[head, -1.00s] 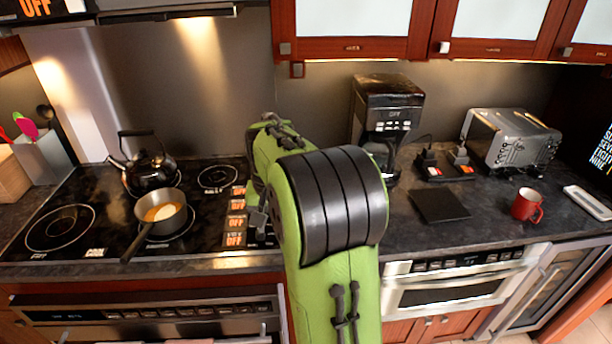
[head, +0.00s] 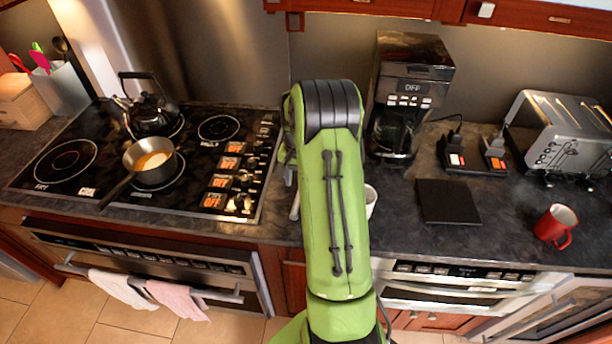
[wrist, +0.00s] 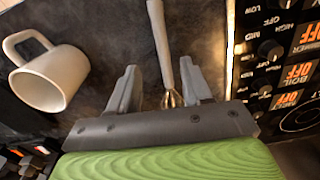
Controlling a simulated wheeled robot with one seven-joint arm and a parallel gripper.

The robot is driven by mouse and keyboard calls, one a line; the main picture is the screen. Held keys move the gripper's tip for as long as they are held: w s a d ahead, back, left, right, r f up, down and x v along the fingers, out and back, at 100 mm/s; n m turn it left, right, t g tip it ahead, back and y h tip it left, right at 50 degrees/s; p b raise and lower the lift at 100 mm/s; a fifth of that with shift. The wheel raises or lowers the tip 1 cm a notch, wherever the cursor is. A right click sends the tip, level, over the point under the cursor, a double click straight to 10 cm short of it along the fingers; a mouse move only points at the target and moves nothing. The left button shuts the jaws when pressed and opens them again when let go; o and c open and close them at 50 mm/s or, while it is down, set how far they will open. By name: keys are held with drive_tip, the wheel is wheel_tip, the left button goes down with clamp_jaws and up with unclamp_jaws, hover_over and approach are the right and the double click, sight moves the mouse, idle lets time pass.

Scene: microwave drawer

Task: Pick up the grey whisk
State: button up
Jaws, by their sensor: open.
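The grey whisk (wrist: 159,42) lies on the dark counter in the wrist view, its long handle running up to the top edge. Its metal wire end (wrist: 172,99) is partly hidden by my gripper. My gripper (wrist: 160,86) is open, with one finger on each side of the whisk in the picture. The whisk is closer to the right finger; I cannot tell whether they touch. In the head view my green arm hides the gripper and most of the counter around it.
A white mug (wrist: 51,79) lies or leans left of the gripper; it peeks out beside my arm in the head view (head: 371,201). The stove with its knobs (head: 240,165) is close on the left. A coffee maker (head: 408,90) stands behind, and a red mug (head: 554,225) right.

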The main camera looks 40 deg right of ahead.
sight(293, 215)
drive_tip(key=shift+d+f, duration=0.15)
drive_tip(key=shift+f, duration=0.6)
drive_tip(key=f, duration=0.5)
drive_tip(key=shift+w+a, duration=0.2)
drive_tip(key=shift+a, duration=0.1)
drive_tip(key=shift+d+f, duration=0.1)
drive_tip(key=shift+f, duration=0.15)
drive_tip(key=shift+c, duration=1.1)
clamp_jaws()
